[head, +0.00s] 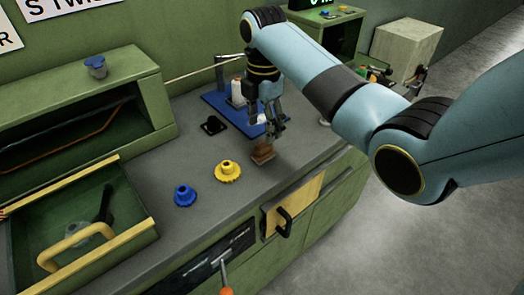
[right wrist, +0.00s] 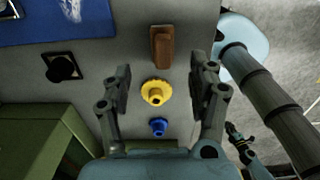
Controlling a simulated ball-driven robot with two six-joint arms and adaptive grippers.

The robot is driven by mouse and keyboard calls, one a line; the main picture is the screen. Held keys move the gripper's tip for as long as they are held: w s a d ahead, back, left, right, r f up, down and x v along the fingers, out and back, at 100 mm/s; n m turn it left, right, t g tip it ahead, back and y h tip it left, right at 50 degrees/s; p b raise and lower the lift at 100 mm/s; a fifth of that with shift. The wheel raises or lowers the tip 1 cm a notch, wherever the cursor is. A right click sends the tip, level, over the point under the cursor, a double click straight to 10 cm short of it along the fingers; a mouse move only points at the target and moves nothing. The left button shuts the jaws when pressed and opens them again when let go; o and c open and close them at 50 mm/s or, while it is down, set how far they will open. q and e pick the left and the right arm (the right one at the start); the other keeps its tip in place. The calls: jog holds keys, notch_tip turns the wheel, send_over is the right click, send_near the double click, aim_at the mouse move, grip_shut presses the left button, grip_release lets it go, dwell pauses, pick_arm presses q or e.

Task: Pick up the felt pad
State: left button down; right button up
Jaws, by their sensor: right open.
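The felt pad (head: 263,153) looks like a small brown block lying on the grey worktop near its front edge. In the right wrist view the pad (right wrist: 161,46) is a long brown bar, just beyond the fingertips and roughly centred between them. My right gripper (head: 273,128) is open and empty above the pad, pointing down. Its two spread fingers also show in the right wrist view (right wrist: 160,77). A dark jointed piece at the lower right of the wrist view looks like my left gripper (right wrist: 238,138); its jaws are too small to read.
A yellow knob (head: 228,171) and a blue knob (head: 184,195) stand left of the pad. A black piece (head: 212,125) and a blue board (head: 222,103) with a white spool (head: 238,92) lie behind. An open green drawer (head: 135,236) is at left.

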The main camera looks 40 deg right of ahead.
aim_at(264, 143)
jog(key=f, duration=0.8)
jog(key=shift+s+a, duration=0.15)
jog(key=shift+s, duration=0.05)
jog(key=c, duration=1.2)
jog(key=shift+r, duration=0.1)
notch_tip(264, 143, up, 4)
jog(key=shift+f, duration=0.1)
jog(key=s+d+r, duration=0.2)
jog(key=d, duration=0.1)
jog(key=s+d+r, duration=0.2)
jog(key=s+d, duration=0.1)
jog(key=s+d+r, duration=0.2)
jog(key=r, duration=0.1)
jog(key=shift+s+d, duration=0.4)
